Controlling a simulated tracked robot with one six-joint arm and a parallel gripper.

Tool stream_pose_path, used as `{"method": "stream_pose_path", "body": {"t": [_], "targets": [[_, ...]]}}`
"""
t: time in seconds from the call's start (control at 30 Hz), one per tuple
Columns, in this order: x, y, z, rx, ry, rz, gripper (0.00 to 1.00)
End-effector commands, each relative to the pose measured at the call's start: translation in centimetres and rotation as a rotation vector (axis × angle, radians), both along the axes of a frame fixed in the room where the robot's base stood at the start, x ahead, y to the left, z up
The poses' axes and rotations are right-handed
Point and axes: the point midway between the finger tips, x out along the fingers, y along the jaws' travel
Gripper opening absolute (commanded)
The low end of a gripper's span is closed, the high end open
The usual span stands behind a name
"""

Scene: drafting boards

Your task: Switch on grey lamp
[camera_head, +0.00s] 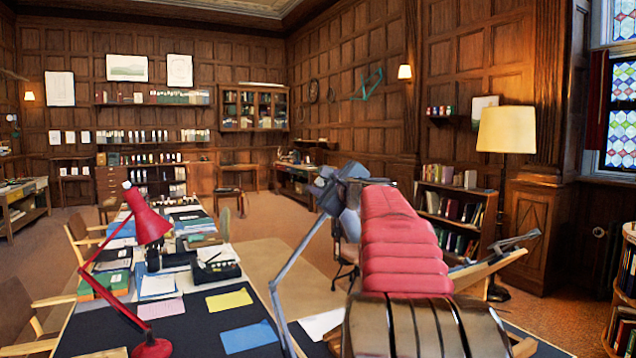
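The grey lamp (298,250) stands at the right side of the near drafting desk. Its thin jointed grey arm rises from the bottom edge up toward the middle of the view. My red, ribbed arm reaches forward from the bottom right. At its far end a blue-grey shape, apparently my gripper (345,182), overlaps the top of the lamp. The lamp head and switch cannot be made out clearly behind it. Whether the gripper touches the lamp, and whether its fingers are open, I cannot tell. No glow shows at the lamp.
A red desk lamp (146,230) stands on the left of the desk (190,325), among papers and books. A floor lamp with a cream shade (506,130) stands at right beside a low bookcase (455,215). Open floor lies beyond the desk.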

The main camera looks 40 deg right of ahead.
Motion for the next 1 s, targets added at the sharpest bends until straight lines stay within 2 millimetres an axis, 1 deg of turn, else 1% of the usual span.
{"method": "stream_pose_path", "body": {"t": [0.03, 0.2, 0.53, 1.0], "targets": [[0.5, -0.2, -0.1, 0.0, 0.001, 0.001, 0.37], [1.4, -0.5, 0.0, -0.001, 0.0, -0.001, 0.37], [1.5, -0.6, 0.0, 0.0, 0.0, -0.001, 0.37], [1.5, -0.6, 0.0, 0.0, 0.0, 0.0, 0.04]]}}
